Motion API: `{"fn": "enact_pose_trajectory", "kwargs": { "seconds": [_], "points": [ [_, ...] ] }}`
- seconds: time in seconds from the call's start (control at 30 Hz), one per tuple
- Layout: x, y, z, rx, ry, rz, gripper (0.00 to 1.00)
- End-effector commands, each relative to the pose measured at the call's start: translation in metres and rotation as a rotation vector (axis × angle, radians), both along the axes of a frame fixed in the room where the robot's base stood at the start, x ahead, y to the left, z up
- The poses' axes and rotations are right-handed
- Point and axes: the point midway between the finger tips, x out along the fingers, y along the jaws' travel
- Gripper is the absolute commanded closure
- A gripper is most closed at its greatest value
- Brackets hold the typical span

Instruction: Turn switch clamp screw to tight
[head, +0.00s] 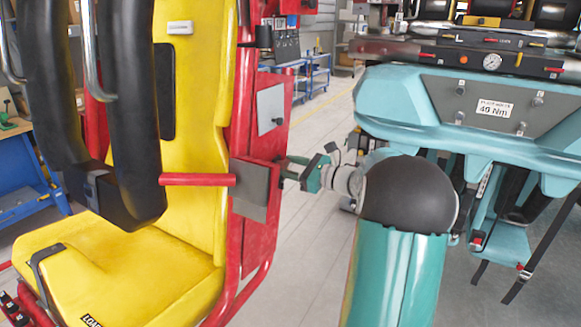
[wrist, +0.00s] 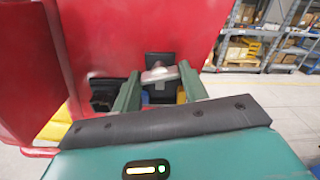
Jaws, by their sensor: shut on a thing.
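My gripper (head: 288,170) reaches to the side of the red frame (head: 263,145) of the yellow seat in the head view. In the wrist view its two green fingers (wrist: 160,78) stand on either side of a small pale grey piece, which looks like the clamp screw's handle (wrist: 157,74). The gripper is shut on it. The handle lies slightly tilted across the gap, in front of a dark switch box (wrist: 160,60) in a recess of the red frame. The screw's shaft and any tight mark cannot be made out. In the head view the screw is too small to tell.
Red panels (wrist: 115,30) stand close on the left and above the fingers. A black block (wrist: 104,95) sits left of them. A red bar (head: 197,179) crosses beside the seat (head: 110,280). Open floor (head: 310,130) and blue benches (head: 316,77) lie behind.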

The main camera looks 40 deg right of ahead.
Motion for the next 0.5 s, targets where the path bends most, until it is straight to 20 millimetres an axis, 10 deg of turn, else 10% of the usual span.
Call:
{"fn": "enact_pose_trajectory", "kwargs": {
  "seconds": [0.5],
  "points": [
    [-0.0005,-0.0004,0.0004,0.075,0.027,-0.001,0.79]
  ]
}}
